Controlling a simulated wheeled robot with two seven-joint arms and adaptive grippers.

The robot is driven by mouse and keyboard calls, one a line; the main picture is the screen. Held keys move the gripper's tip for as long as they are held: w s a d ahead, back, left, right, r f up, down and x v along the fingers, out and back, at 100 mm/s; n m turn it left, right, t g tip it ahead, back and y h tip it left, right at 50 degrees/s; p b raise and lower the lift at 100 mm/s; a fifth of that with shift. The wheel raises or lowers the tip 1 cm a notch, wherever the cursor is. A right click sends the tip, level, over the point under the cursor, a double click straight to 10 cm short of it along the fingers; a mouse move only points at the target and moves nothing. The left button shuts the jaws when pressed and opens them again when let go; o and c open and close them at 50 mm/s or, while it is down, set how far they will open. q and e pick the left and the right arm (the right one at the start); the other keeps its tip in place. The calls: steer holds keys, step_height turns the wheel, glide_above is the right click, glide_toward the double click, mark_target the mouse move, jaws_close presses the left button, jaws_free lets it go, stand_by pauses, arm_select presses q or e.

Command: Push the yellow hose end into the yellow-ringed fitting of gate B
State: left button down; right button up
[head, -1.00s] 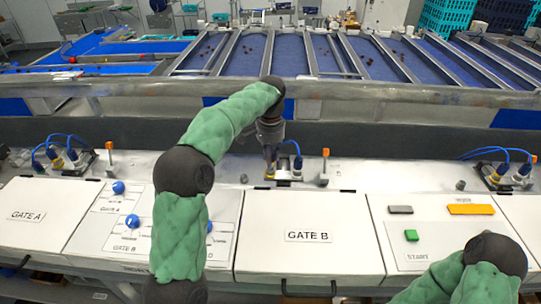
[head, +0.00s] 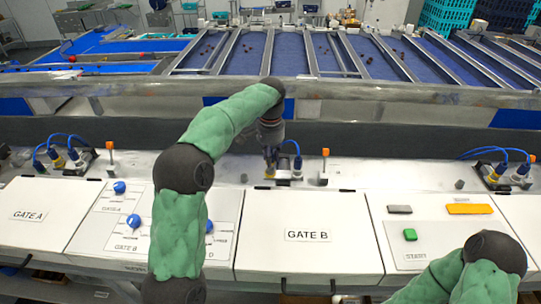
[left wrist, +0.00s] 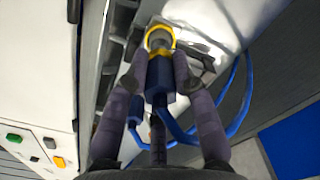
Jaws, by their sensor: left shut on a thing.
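My left gripper (left wrist: 160,80) is shut on the yellow hose end (left wrist: 159,76), a blue plug with a blue hose trailing from it. The plug points at the yellow-ringed fitting (left wrist: 153,27), whose pale middle still shows beyond the plug's tip. The tip overlaps the ring's near side in the left wrist view; I cannot tell whether it is inside. In the head view my left gripper (head: 270,150) points down behind the gate B cover, just above the yellow of the fitting (head: 269,174). The hose end is mostly hidden there. Only a possible tip of my right gripper (head: 350,298) shows at the bottom edge.
A second blue hose (head: 291,146) stands plugged close to the right of the fitting. An orange-topped lever (head: 325,160) is farther right. The gate B cover (head: 308,255) is shut in front. A metal rail (head: 400,100) runs behind.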

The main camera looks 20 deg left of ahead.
arm_select(q)
steer(key=shift+f+b, duration=0.4)
steer(key=shift+f, duration=0.9)
stand_by(1.6)
steer(key=c, duration=1.7)
jaws_free()
steer(key=shift+c, duration=0.2)
steer(key=o, duration=1.1)
steer(key=shift+r, duration=0.1)
steer(key=shift+r+p, duration=4.85)
steer(key=shift+r, duration=0.1)
steer(key=shift+f, duration=0.1)
